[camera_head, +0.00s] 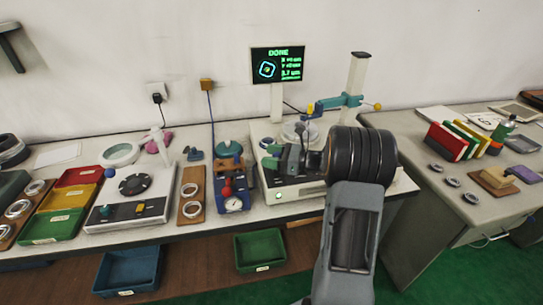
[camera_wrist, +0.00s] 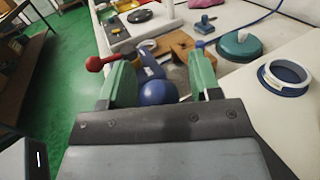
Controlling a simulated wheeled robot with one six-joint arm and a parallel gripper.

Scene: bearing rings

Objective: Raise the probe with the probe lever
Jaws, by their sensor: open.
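The measuring machine (camera_head: 285,190) has a column (camera_head: 357,75) with a teal arm (camera_head: 338,102). A yellow probe part (camera_head: 310,108) hangs at the arm's left end. A short lever with an orange-yellow ball (camera_head: 377,106) sticks out at its right; I take it for the probe lever. My gripper (camera_head: 270,154) is in front of the machine, left of and below that ball, and apart from it. Its green fingers stand open in the wrist view (camera_wrist: 160,75), with nothing gripped. The probe and that lever do not show in the wrist view.
A screen (camera_head: 278,65) reads DONE. A blue fixture (camera_head: 236,190) with a red ball (camera_head: 226,191) stands left of the machine. A blue ball (camera_wrist: 158,93) shows between my fingers in the wrist view. Red, yellow and green binders (camera_head: 448,142) stand on the right desk.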

